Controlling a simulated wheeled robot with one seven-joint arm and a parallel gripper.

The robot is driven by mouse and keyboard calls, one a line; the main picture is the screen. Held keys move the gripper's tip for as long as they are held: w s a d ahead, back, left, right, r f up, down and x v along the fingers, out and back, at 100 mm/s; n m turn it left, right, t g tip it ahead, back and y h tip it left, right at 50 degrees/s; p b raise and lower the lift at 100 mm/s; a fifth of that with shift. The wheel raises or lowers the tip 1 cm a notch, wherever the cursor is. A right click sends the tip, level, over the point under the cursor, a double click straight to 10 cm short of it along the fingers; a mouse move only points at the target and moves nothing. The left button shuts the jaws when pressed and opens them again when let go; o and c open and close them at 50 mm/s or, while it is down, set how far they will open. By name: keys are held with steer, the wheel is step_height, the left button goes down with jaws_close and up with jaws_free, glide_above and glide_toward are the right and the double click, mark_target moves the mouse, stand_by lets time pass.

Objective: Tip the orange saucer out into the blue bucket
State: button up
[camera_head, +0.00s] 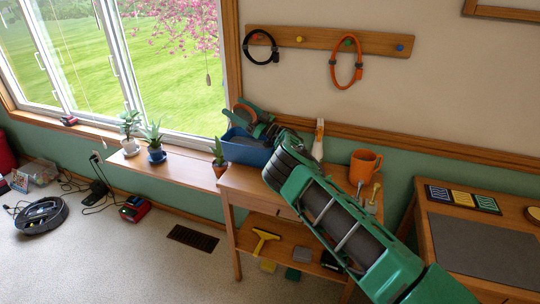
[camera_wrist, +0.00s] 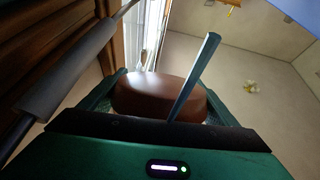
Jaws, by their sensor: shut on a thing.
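The orange saucer (camera_head: 243,107) shows as a tilted, rounded orange edge above the blue bucket. My gripper (camera_head: 250,118) is shut on it, and my green arm reaches up to it from the lower right. In the wrist view a shaded brown-orange rounded body (camera_wrist: 150,94), seemingly the saucer, sits between my green fingers. A thin grey-blue bar crosses in front of it. The blue bucket (camera_head: 246,152) stands on the wooden table by the window, partly hidden by my arm. I cannot see into the bucket or what lies on the saucer.
A small potted plant (camera_head: 220,162) stands left of the bucket. An orange mug (camera_head: 365,165) and a white-and-orange bottle-like thing (camera_head: 318,140) stand to the right. Two rings hang from the wall rack (camera_head: 330,40) above. A small yellow thing (camera_wrist: 250,87) lies on a pale surface.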

steer(key=a+f, duration=0.1)
steer(key=f, duration=0.1)
steer(key=shift+s+a+f+m, duration=0.15)
steer(key=shift+a+f+m, duration=0.15)
steer(key=shift+a+m, duration=0.1)
steer(key=a+f+h, duration=0.1)
steer(key=w+a+f+g+h, duration=0.1)
steer(key=f, duration=0.1)
steer(key=w+a+f+g+h, duration=0.1)
steer(key=f+h, duration=0.1)
steer(key=shift+w+a+f, duration=0.1)
steer(key=shift+a+f, duration=0.05)
steer(key=shift+a, duration=0.05)
steer(key=shift+s+g+h, duration=0.3)
steer(key=shift+g+h, duration=0.1)
steer(key=shift+h, duration=0.7)
steer(key=w+a+r, duration=0.2)
steer(key=a+r, duration=0.2)
steer(key=r, duration=0.1)
steer(key=shift+a, duration=0.25)
